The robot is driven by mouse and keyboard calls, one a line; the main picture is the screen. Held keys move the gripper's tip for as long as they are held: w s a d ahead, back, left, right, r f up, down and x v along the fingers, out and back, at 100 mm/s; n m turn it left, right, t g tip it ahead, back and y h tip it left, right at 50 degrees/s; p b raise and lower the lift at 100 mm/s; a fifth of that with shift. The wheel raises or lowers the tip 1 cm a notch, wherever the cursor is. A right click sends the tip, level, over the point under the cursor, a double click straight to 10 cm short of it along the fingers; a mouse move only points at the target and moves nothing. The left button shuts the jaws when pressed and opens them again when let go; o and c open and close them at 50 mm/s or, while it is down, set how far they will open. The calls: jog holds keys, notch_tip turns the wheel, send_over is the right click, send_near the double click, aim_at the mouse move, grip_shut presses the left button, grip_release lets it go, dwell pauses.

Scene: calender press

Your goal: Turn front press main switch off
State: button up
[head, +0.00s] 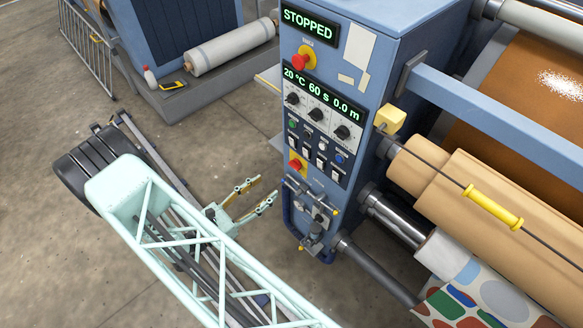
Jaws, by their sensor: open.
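The blue control cabinet (375,45) of the press stands at centre right. Near its top, below the green STOPPED display (310,26), is a red knob (304,60) on a yellow base. It looks like the main switch; its label is too small to read surely. A second red-and-yellow control (297,163) sits lower on the same panel. My gripper (266,190) is open and empty. It is left of the cabinet's lower part, with its fingers pointing right towards it, well below the upper red knob and apart from the panel.
Between the red controls are a readout (322,92), three black dials (317,115) and several small switches and buttons. A metal valve assembly (315,215) sits low on the cabinet. Rollers and a blue bar (490,115) fill the right.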

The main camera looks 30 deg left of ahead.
aim_at(292, 167)
jog(key=shift+w, duration=0.1)
jog(key=shift+b+x, duration=0.85)
jog(key=shift+x, duration=5.95)
jog(key=c, duration=0.9)
